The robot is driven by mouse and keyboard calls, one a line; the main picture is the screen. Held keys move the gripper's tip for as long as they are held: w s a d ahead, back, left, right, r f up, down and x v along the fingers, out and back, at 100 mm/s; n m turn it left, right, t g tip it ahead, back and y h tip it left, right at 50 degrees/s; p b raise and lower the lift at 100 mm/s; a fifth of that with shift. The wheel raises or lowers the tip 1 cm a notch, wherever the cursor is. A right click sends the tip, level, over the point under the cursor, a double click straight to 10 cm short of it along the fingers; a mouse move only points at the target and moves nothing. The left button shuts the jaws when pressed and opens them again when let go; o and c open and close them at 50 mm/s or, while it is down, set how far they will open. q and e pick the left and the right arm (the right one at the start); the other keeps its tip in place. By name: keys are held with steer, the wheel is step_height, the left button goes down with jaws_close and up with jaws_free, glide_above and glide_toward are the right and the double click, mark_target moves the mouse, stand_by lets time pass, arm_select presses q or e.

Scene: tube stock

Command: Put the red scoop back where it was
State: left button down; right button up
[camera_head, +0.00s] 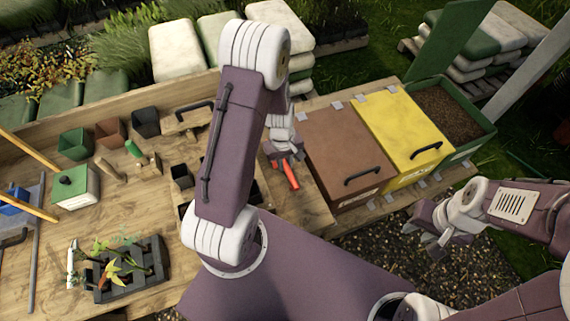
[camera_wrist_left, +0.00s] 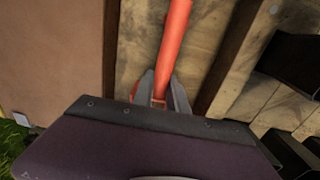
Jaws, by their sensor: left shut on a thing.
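The red scoop (camera_head: 291,176) is in my left gripper (camera_head: 282,156), over the strip of wooden bench beside the brown-lidded bin. My left gripper is shut on it. In the left wrist view the red handle (camera_wrist_left: 174,40) runs up from between the fingertips (camera_wrist_left: 161,90), above wooden slats. The rest of the scoop is mostly hidden by the gripper. I cannot tell whether the scoop touches the wood. My right gripper (camera_head: 430,232) is empty and looks open, over the gravel at the right.
The brown-lidded bin (camera_head: 338,137), yellow-lidded bin (camera_head: 400,118) and open green bin of soil (camera_head: 493,128) stand in a row at the right. Small pots (camera_head: 75,143), a white-green box (camera_head: 77,187) and a seedling tray (camera_head: 128,283) occupy the bench at the left.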

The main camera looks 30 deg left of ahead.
arm_select(q)
steer(key=shift+f, duration=0.55)
steer(key=shift+w, duration=0.15)
steer(key=shift+f, duration=0.2)
steer(key=c, duration=1.3)
jaws_free()
steer(key=shift+r, duration=0.1)
